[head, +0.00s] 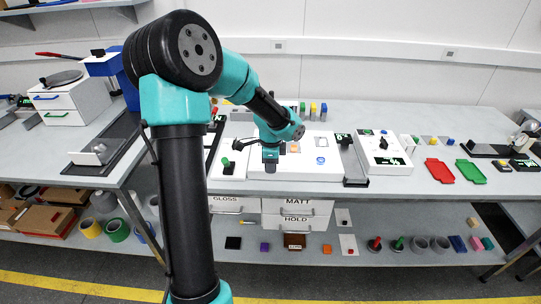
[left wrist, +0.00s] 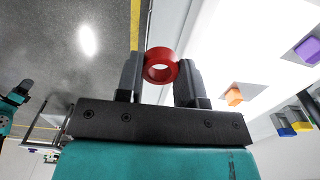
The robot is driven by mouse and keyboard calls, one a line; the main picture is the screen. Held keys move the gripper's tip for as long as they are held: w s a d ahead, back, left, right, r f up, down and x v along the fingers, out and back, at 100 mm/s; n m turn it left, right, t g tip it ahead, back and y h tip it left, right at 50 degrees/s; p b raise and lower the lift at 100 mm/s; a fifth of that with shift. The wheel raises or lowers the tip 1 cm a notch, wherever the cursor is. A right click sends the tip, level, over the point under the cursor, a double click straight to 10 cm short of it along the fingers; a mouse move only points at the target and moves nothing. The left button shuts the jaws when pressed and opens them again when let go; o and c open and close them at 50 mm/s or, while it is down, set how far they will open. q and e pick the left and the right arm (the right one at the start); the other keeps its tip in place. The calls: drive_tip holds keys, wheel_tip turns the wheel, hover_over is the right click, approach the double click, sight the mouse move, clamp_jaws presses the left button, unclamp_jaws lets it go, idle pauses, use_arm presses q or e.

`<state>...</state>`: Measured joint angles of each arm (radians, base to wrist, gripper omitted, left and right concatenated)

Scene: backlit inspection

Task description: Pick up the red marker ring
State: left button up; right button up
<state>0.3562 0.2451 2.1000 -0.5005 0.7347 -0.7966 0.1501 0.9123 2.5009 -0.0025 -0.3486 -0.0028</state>
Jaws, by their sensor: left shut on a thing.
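The red marker ring (left wrist: 161,52) is held between the two fingers of my left gripper (left wrist: 160,75), in the left wrist view. The fingers touch it on both sides, and its hole faces the camera. In the head view my left gripper (head: 270,160) is over the front left part of the white panel (head: 340,170). I cannot make out the ring there. My right gripper is in neither view.
An orange block (head: 294,147) and a blue ring-like piece (head: 320,160) lie on the white panel. A black-knobbed box (head: 386,153), a red tray (head: 439,171) and a green tray (head: 470,171) are to the right. Drawers (head: 297,208) are below.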

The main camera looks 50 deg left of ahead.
use_arm(q)
drive_tip(key=s+d, duration=0.5)
drive_tip(key=d, duration=0.1)
drive_tip(key=shift+r, duration=0.35)
drive_tip(key=shift+a, duration=0.1)
drive_tip(key=w+a+n, duration=0.2)
drive_tip(key=a+n, duration=0.1)
drive_tip(key=n, duration=0.2)
drive_tip(key=w+a+n, duration=0.3)
drive_tip(key=a+n, duration=0.1)
drive_tip(key=n, duration=0.1)
drive_tip(key=w+a+n, duration=0.3)
drive_tip(key=a+n, duration=0.1)
drive_tip(key=n, duration=0.1)
drive_tip(key=shift+w+r+n, duration=0.15)
drive_tip(key=shift+r+n, duration=0.15)
drive_tip(key=shift+n, duration=0.1)
drive_tip(key=shift+w+a+n, duration=0.3)
drive_tip(key=shift+a+n, duration=0.25)
drive_tip(key=shift+n, duration=0.35)
drive_tip(key=w+a, duration=0.3)
drive_tip(key=a, duration=0.1)
drive_tip(key=w+a+f, duration=0.1)
drive_tip(key=w+a, duration=0.6)
drive_tip(key=shift+a+f, duration=0.2)
drive_tip(key=shift+a, duration=0.15)
